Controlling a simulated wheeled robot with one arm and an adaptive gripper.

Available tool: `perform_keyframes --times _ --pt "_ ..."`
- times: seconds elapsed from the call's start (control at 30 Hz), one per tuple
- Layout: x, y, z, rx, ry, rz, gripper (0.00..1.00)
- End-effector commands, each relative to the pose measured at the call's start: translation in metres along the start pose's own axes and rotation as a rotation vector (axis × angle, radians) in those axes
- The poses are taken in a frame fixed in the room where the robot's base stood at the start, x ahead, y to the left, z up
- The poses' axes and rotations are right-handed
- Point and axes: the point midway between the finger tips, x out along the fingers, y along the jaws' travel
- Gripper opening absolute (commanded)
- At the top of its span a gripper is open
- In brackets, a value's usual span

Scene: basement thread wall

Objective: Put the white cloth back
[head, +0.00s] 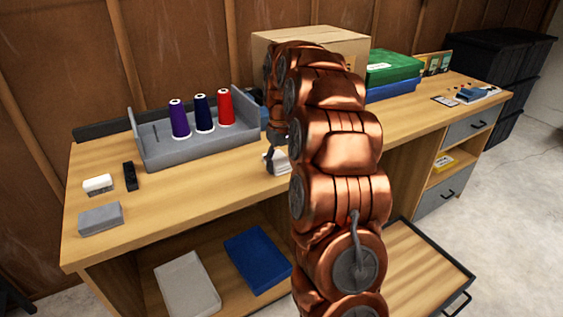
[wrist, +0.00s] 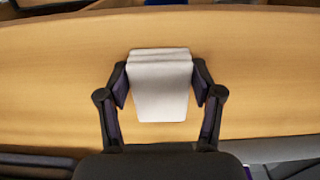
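The white cloth (wrist: 161,88) is a small folded bundle, centred between the two fingers of my gripper (wrist: 161,82) in the wrist view. The finger pads meet its left and right sides near its upper part. In the head view, the cloth (head: 281,161) shows in part beside my gripper (head: 271,160), over the front half of the wooden table. My arm hides the rest of it. Whether its underside touches the tabletop cannot be told.
A grey tray (head: 157,160) with purple, navy and red thread spools stands to the left. A cardboard box (head: 345,45) and a green box (head: 392,67) stand behind my arm. A white block (head: 98,184), black item (head: 130,176) and grey box (head: 100,219) lie at the left end.

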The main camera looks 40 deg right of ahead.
Motion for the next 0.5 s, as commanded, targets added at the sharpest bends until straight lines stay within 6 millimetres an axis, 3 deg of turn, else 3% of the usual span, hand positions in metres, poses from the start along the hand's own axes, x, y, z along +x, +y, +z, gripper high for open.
perform_keyframes --times 0.17,0.5 --pt "-0.0001 0.0 -0.0001 0.0 0.0 0.0 0.87" --pt "-0.002 0.0 -0.0002 0.0 0.001 0.0 0.87"
